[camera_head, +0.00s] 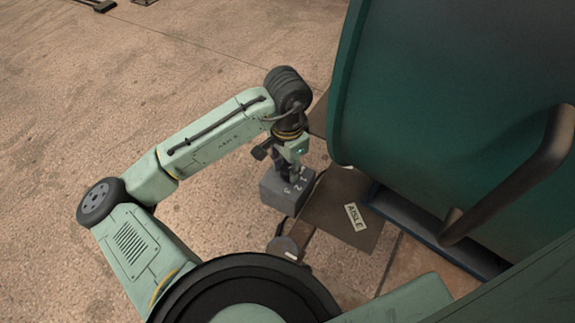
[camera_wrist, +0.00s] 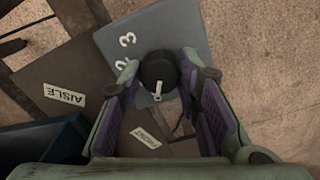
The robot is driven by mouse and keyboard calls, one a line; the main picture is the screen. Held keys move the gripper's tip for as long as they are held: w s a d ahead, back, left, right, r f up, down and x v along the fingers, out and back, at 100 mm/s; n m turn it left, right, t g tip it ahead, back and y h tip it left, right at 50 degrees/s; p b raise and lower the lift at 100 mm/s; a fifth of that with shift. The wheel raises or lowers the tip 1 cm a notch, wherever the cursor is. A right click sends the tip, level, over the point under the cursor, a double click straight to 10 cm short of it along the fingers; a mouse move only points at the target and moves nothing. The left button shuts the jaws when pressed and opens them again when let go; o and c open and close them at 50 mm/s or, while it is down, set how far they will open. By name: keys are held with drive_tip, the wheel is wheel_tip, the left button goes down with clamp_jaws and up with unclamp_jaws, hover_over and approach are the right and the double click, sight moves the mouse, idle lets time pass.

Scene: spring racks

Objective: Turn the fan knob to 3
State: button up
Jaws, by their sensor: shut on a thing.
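The fan knob (camera_wrist: 156,68) is a dark round knob with a white pointer, on a grey box (camera_wrist: 185,30). In the wrist view the pointer is toward the bottom of the picture, away from the white 3 and 2 at the upper left. Any other marks are hidden by my finger. My gripper (camera_wrist: 159,75) is shut on the knob, one fingertip on each side.
A brown board with an AISLE label (camera_head: 356,217) lies beside the box; a second small label (camera_wrist: 146,138) shows below the knob. A large green drum (camera_head: 430,90) with a dark bar handle (camera_head: 520,180) stands close at the right. The floor at the left is open.

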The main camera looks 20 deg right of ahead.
drive_tip(key=shift+m, duration=0.4)
drive_tip(key=m+b, duration=0.1)
drive_tip(key=m, duration=0.4)
drive_tip(key=shift+f, duration=0.1)
drive_tip(key=m+b, duration=0.1)
drive_tip(key=m, duration=0.5)
drive_tip(key=shift+m+b, duration=0.3)
drive_tip(key=shift+m, duration=0.1)
drive_tip(key=m+b, duration=0.1)
drive_tip(key=m, duration=0.5)
drive_tip(key=shift+b, duration=0.3)
drive_tip(key=m+b, duration=0.1)
drive_tip(key=m, duration=0.4)
drive_tip(key=shift+m, duration=0.4)
drive_tip(key=o, duration=1.1)
drive_tip(key=shift+o, duration=0.2)
drive_tip(key=shift+r, duration=0.2)
